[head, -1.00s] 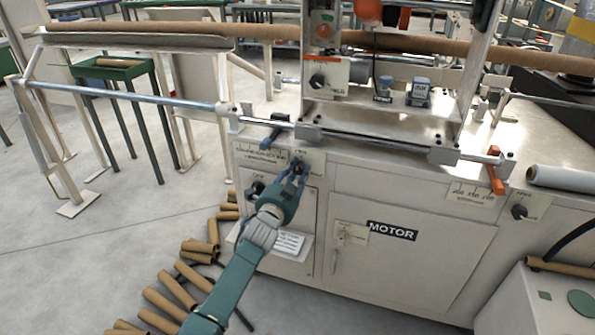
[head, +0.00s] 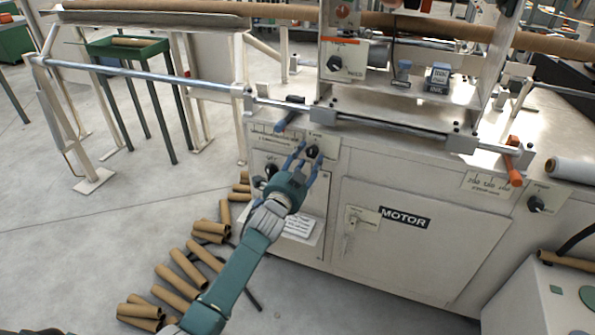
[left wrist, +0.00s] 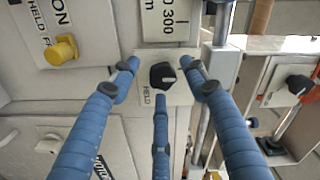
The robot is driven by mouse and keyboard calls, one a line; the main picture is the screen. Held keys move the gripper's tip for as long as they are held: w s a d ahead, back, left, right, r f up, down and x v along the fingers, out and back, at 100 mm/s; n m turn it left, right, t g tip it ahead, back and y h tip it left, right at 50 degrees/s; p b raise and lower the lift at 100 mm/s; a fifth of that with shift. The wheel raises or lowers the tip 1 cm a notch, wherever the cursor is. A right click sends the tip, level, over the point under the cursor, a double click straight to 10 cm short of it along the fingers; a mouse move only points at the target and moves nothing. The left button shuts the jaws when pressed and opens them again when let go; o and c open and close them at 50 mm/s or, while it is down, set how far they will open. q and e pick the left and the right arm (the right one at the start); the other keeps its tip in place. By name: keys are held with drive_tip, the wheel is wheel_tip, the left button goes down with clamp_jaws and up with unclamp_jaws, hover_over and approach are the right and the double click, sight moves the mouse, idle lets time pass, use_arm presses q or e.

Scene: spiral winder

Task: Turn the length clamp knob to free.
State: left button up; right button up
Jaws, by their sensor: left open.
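A black knob (head: 312,151) sits on a pale plate at the upper left of the machine's front, below the long metal rod. In the left wrist view the black knob (left wrist: 162,76) is near the middle, with the word HELD beside it and a "300" scale plate above. I cannot tell which way its pointer faces. My left gripper (head: 307,163) is open in front of the knob. Its blue fingers spread around the knob's outline, apparently short of touching it. My right gripper is not in view.
An orange-handled lever (head: 514,162) stands at right. Cardboard tubes (head: 187,266) lie on the floor at left. The MOTOR door (head: 420,240) is flat and clear.

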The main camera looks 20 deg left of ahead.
use_arm(q)
drive_tip(key=s, duration=1)
drive_tip(key=shift+a, duration=0.25)
